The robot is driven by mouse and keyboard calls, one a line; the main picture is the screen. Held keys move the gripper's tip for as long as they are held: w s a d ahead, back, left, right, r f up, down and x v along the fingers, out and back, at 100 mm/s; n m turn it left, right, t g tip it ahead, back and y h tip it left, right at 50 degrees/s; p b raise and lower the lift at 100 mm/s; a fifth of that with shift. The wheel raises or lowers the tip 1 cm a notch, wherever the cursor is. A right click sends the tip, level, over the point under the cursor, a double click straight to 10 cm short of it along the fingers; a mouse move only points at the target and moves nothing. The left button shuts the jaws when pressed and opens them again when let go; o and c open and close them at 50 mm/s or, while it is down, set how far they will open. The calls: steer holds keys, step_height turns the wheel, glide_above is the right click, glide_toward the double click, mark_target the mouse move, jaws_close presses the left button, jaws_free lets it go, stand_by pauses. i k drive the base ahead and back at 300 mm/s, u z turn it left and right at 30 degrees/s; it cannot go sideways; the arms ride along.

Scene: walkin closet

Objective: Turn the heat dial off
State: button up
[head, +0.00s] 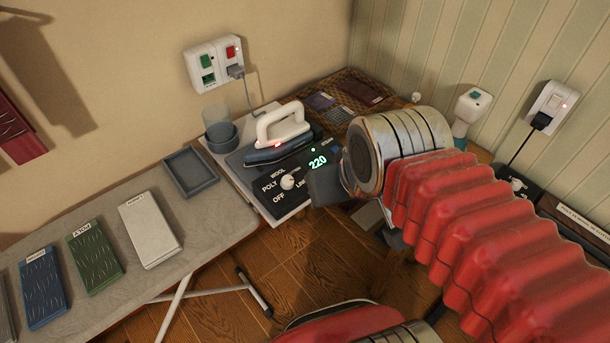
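The heat dial (287,182) is a small white knob on the black front panel (272,195) of the iron station. Labels OFF, POLY, WOOL and a partly hidden LIN... surround it. I cannot tell for sure which label its mark faces. A green display (318,162) reads 220. The white-handled iron (282,130) rests on the station with a small red light lit. My gripper (325,186) shows as a dark grey block just right of the dial, apart from it in the picture. My arm hides most of it, and its fingers cannot be made out.
An ironing board (205,228) with folded cloths and a grey tray (190,171) stands left of the station. A wall socket (214,63) with a plugged cord is behind. A second socket (552,103) and a spray bottle (470,108) are at right.

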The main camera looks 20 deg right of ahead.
mark_target(287, 182)
steer(key=k, duration=1.35)
steer(key=u, duration=0.3)
steer(key=i, duration=0.4)
steer(key=u, duration=0.55)
steer(key=i, duration=1)
steer(key=z, duration=0.1)
